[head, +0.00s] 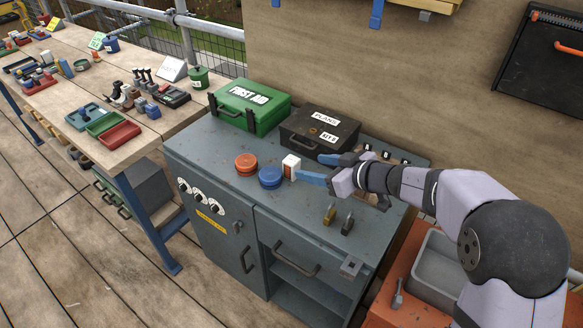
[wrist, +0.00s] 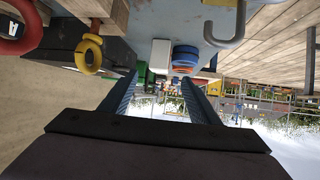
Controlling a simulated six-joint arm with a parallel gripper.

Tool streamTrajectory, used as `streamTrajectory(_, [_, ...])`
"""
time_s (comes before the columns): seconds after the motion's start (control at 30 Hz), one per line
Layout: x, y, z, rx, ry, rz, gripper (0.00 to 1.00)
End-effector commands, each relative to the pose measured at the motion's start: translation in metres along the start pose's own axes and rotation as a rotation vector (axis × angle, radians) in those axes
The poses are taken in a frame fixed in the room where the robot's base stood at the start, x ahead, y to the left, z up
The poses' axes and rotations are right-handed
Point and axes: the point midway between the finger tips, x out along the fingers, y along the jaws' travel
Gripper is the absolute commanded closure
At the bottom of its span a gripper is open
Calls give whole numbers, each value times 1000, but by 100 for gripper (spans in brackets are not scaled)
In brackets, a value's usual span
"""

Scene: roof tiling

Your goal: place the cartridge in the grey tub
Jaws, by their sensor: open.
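A small white block with an orange-red face (head: 291,167), which I take to be the cartridge, stands on the grey-blue cabinet beside the blue round tin. It also shows as a white block in the wrist view (wrist: 160,55), ahead of and between the fingers. My gripper (head: 309,167) has its blue fingers apart, with the tips close to the block in the head view. The wrist view shows the same open gripper (wrist: 159,78) with nothing clamped. Whether a finger touches the block I cannot tell. The grey tub (head: 440,265) is at the lower right, partly hidden by my arm.
A blue tin (head: 271,177) and an orange tin (head: 246,164) stand left of the block. Behind are a green first aid box (head: 250,106) and a dark case (head: 318,138). Two small padlock-like items (head: 348,223) are near the front right. The cabinet's front left top (head: 205,150) is clear.

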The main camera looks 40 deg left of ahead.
Motion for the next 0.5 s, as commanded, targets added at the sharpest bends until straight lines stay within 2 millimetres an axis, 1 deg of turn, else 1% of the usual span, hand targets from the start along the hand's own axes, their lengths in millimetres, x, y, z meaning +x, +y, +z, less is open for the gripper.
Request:
streamTrajectory(0.3, [19, 0, -2, 0, -1, -1, 44])
streamTrajectory(0.5, [22, 0, -2, 0, -1, 0, 44])
